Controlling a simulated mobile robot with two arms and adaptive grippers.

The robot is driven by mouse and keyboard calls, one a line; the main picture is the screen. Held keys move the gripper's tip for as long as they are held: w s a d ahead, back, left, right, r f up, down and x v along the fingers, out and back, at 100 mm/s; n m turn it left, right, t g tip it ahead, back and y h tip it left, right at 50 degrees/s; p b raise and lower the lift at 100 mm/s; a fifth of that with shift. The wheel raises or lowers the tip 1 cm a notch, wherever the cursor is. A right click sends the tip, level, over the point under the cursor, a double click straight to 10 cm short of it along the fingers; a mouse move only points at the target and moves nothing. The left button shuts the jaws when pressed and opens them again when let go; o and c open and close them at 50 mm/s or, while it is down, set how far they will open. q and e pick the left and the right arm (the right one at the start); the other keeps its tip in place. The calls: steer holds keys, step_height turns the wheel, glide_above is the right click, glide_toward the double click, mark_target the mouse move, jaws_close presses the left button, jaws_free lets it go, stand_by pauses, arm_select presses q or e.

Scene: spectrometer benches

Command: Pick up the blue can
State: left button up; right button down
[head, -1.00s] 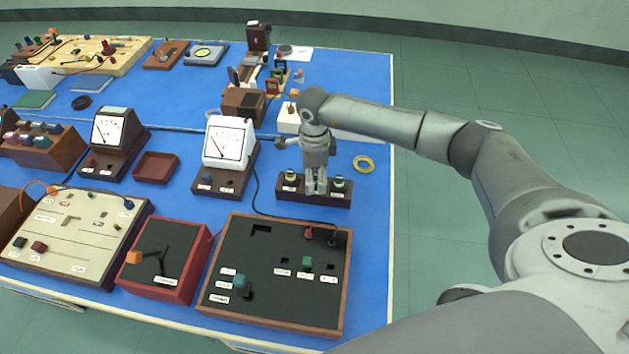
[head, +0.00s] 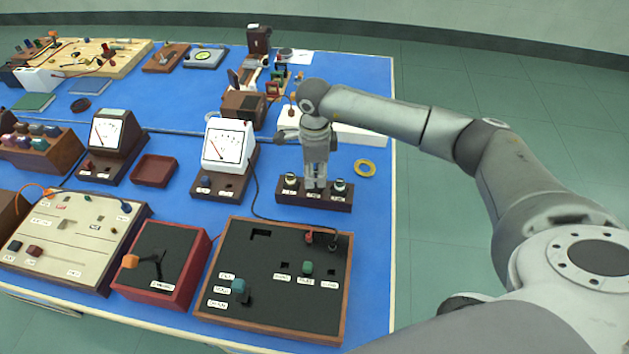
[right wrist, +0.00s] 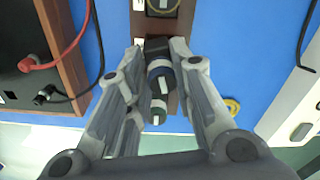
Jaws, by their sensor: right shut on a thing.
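The blue can (right wrist: 160,78) shows in the right wrist view as a dark cylinder with a blue band, between the fingers of my right gripper (right wrist: 160,50). In the head view my right gripper (head: 315,182) points down at the middle of a dark wooden rack (head: 315,197) and is shut on the can, whose body is mostly hidden by the fingers. I cannot tell whether the can is clear of the rack. Another can (head: 291,182) stands at the rack's left end and one more (head: 340,186) at its right end. My left gripper is not in view.
A black panel box (head: 275,275) with leads lies in front of the rack. A white meter (head: 228,143) stands to the left. A yellow ring (head: 365,168) lies to the right, near the blue table's edge. A white box (head: 350,134) is behind the arm.

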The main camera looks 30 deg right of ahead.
steer(key=s+d+r+b, duration=0.2)
steer(key=s+d+r, duration=0.3)
steer(key=s+r, duration=0.8)
steer(key=shift+r, duration=0.5)
